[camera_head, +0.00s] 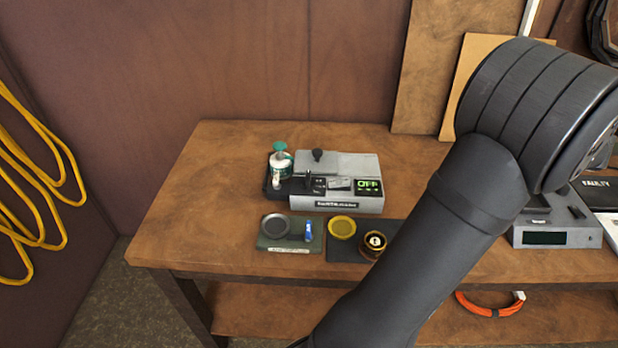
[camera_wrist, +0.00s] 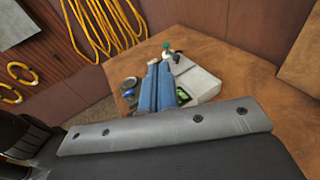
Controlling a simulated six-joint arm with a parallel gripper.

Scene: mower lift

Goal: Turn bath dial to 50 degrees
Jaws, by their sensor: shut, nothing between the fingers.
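The bath (camera_head: 345,201) is a grey box on the wooden bench, with a lid that carries a black knob (camera_head: 318,155). Its green display (camera_head: 368,187) appears to read OFF. Small dark controls (camera_head: 316,184) sit left of the display; I cannot tell which is the dial or where it points. The bath also shows in the wrist view (camera_wrist: 203,84), partly behind my gripper. My gripper (camera_wrist: 159,64) has blue fingers, shut and empty, in front of the bath in that view. In the head view my gripper is out of sight; only my dark arm shows.
A green-topped bottle (camera_head: 280,162) stands at the bath's left end. In front are a tray (camera_head: 290,246) with a round dish and blue item, and a dark mat (camera_head: 340,256) with a yellow dish and a round jar. A grey device (camera_head: 556,236) stands at right. The bench's left side is clear.

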